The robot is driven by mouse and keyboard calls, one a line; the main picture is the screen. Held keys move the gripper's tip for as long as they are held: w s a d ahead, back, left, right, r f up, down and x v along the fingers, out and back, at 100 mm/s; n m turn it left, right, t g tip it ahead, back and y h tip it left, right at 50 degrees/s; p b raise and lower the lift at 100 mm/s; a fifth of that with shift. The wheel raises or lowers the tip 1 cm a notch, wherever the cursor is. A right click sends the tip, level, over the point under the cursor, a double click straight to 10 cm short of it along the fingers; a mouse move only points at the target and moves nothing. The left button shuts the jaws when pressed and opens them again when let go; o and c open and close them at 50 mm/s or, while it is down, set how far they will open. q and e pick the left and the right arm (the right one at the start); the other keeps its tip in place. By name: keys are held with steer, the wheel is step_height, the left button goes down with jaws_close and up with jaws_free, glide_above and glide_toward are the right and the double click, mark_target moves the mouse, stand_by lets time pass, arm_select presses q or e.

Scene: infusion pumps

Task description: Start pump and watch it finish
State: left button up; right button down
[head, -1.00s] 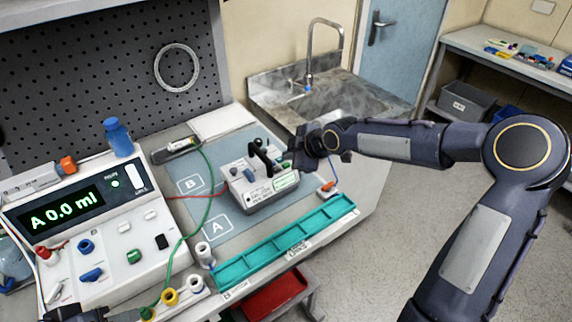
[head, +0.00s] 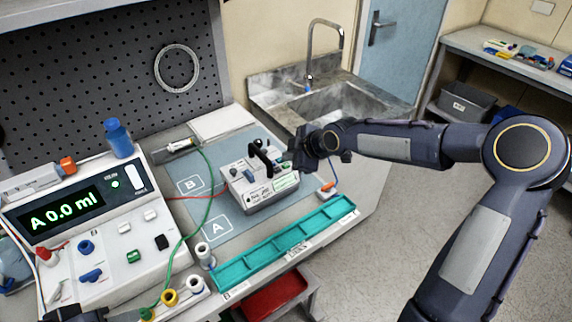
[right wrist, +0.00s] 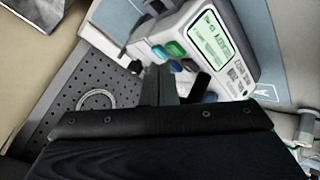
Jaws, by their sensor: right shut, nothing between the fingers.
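The small white pump (head: 252,197) stands on the grey-blue mat at the table's right, with a lit greenish screen and a black upright handle. In the right wrist view the pump (right wrist: 232,75) shows its screen and green and blue buttons; the screen text is too small to read. My right gripper (head: 291,158) is at the pump's right rear side, shut and empty; its fingers (right wrist: 158,84) appear close to the buttons, contact unclear. The large white console (head: 118,235) at left reads "A 0.0 ml" with a green lamp lit. A dark part, probably my left gripper (head: 80,314), shows at the bottom edge.
A teal compartment tray (head: 222,273) lies along the table's front edge. The mat (head: 205,211) has marked squares A and B, both bare. Green and red cables cross the table beside the console. A blue-capped bottle (head: 118,138) stands behind; a sink (head: 335,100) is beyond.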

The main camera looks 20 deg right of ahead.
mark_target(289, 168)
steer(key=shift+f, duration=0.1)
stand_by(0.5)
steer(key=shift+f+b, duration=0.35)
steer(key=shift+f+b, duration=0.4)
steer(key=shift+f, duration=0.1)
stand_by(0.5)
steer(key=shift+r, duration=0.1)
steer(key=shift+r+p, duration=0.75)
steer(key=shift+r, duration=0.05)
step_height(289, 168, up, 5)
steer(key=p, duration=0.4)
stand_by(0.4)
